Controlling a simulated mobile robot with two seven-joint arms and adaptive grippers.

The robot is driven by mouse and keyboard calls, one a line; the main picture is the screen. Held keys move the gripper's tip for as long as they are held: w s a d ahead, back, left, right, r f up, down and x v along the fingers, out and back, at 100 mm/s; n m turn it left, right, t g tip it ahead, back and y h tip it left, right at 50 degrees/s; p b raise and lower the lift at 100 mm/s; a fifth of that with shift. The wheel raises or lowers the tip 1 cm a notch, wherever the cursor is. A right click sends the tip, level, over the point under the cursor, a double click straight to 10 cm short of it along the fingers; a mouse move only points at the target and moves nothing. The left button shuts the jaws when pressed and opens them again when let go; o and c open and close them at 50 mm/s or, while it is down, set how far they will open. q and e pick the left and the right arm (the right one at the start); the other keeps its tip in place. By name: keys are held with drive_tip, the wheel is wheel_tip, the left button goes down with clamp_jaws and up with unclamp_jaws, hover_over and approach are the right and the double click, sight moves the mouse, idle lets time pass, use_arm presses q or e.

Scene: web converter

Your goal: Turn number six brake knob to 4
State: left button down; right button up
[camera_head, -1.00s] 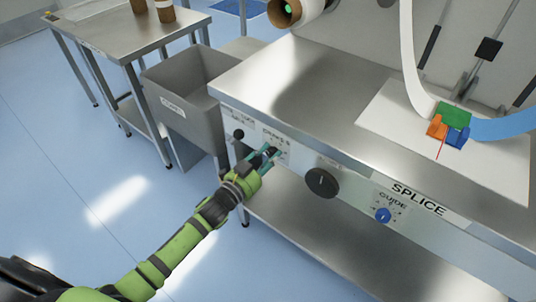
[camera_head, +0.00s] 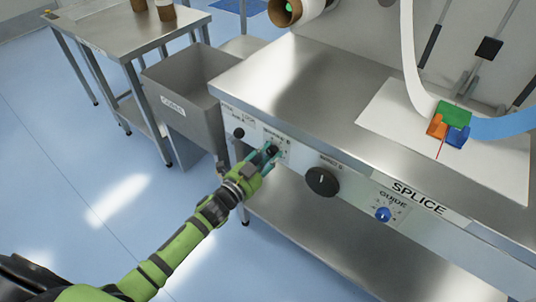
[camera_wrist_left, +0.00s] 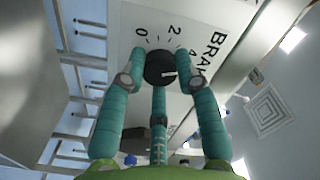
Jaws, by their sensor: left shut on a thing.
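The brake knob (camera_head: 272,149) is a small black dial on the white front panel under the steel table edge. In the left wrist view the knob (camera_wrist_left: 160,68) has a white pointer line directed to the picture's right. A printed 0 and 2 show above it, and part of another numeral and of the word BRAKE show to the right. My left gripper (camera_head: 265,156) has its teal fingers shut on the knob, one on each side and a third below in the wrist view. The fingers hide part of the dial scale. My right gripper is out of view.
On the same panel are a small black knob (camera_head: 239,133) to the left, a large black knob (camera_head: 322,182) and a blue guide knob (camera_head: 383,214) to the right. A grey bin (camera_head: 185,95) stands to the left. A lower steel shelf (camera_head: 330,245) runs below the panel.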

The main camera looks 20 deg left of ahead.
use_arm(q)
drive_tip(key=c, duration=0.9)
unclamp_jaws()
drive_tip(key=shift+d+r, duration=0.2)
drive_tip(key=shift+r, duration=0.25)
drive_tip(key=shift+d+f, duration=0.1)
drive_tip(key=shift+f, duration=0.15)
drive_tip(key=shift+s+a, duration=0.25)
drive_tip(key=shift+s, duration=0.05)
drive_tip(key=v, duration=1.1)
drive_tip(key=shift+s, duration=0.2)
